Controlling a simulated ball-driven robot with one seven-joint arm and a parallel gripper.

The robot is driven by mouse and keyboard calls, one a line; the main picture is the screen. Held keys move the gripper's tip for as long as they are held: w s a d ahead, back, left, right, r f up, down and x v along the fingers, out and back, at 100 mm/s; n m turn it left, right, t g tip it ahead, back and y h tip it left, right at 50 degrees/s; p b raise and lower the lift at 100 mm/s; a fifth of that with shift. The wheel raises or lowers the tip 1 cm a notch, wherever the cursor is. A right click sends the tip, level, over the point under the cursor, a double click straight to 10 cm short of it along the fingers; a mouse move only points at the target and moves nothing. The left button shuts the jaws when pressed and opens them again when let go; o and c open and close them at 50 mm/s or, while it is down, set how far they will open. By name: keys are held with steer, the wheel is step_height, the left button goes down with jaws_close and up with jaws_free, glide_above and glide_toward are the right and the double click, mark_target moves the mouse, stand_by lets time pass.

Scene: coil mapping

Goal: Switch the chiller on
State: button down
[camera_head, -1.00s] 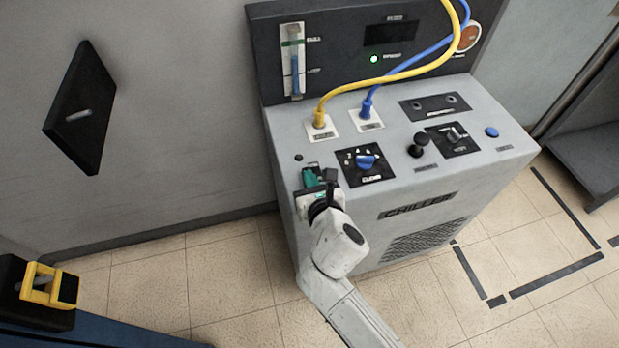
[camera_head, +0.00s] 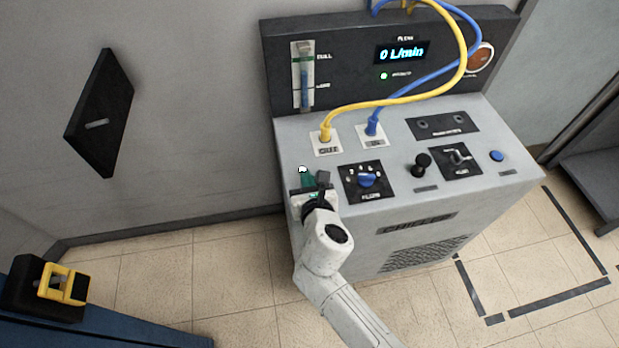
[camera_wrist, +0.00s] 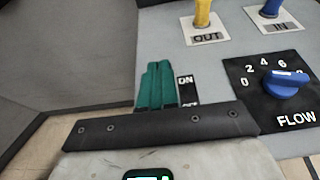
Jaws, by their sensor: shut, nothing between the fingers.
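The chiller (camera_head: 310,225) is a grey cabinet with a sloped top panel and a dark upright back. Its display (camera_head: 401,53) is lit and reads 0 L/min, with a green lamp (camera_head: 384,76) glowing below. My gripper (camera_head: 307,180) is at the panel's left front corner. In the wrist view its green fingers (camera_wrist: 156,87) are shut together with nothing between them, beside an ON label (camera_wrist: 186,81). The switch itself is hidden by my gripper.
A yellow hose (camera_head: 395,101) and a blue hose (camera_head: 420,68) plug into the OUT and IN ports. A black knob (camera_head: 421,161), a lever (camera_head: 459,158) and a blue button (camera_head: 496,156) are farther right. A yellow-and-black device (camera_head: 62,286) is lower left.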

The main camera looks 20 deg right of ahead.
steer(key=shift+r+p, duration=0.8)
steer(key=shift+p, duration=0.1)
